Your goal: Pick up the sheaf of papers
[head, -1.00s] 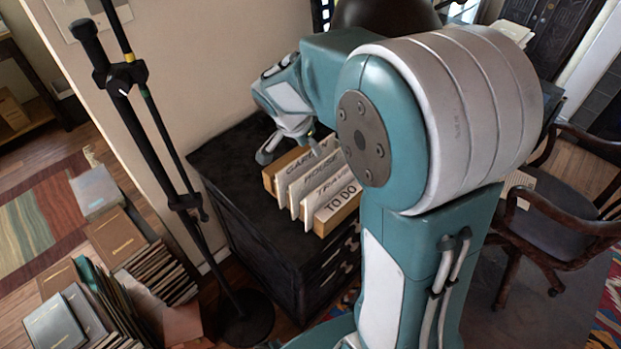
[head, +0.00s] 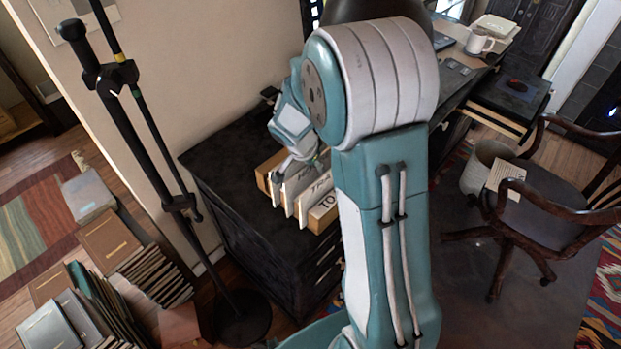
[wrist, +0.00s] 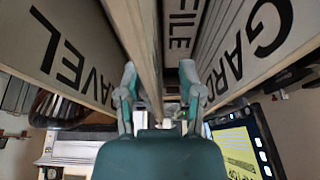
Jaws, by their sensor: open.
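A wooden file box (head: 322,222) stands on the dark cabinet and holds upright labelled sheaves of papers. The front label reads "TO"; the rest is behind my arm. My gripper (head: 294,178) is down at the box, over its middle sheaves. The "TRAVEL" sheaf (wrist: 60,55) is to the left and the "GARDEN" sheaf (wrist: 255,45) to the right. I cannot tell whether the fingers touch the papers.
The dark cabinet top (head: 222,150) is clear left of the box. A black stand (head: 150,150) rises left of the cabinet. Books (head: 110,245) are stacked on the floor at left. A wooden chair (head: 550,200) with a paper on it, and a desk (head: 470,65), are at right.

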